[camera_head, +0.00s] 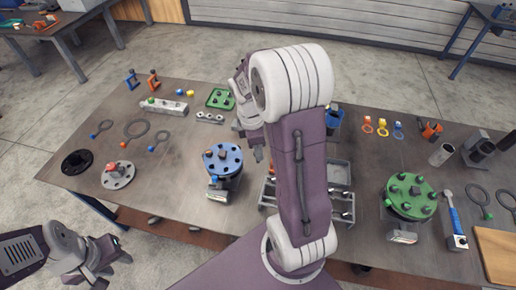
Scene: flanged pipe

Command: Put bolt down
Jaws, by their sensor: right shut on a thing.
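My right gripper (257,152) hangs over the middle of the table, just right of the blue flange (223,157). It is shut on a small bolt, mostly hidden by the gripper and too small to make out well. The blue flange sits on a stand with dark bolts on its top. My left gripper (112,265) is off the table's front edge at the lower left, with its fingers apart and empty. My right arm hides part of the table's middle.
A grey sectioned tray (339,172) with small parts lies behind my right arm. A green flange (411,195) with several bolts stands at right. The table's left middle has free room.

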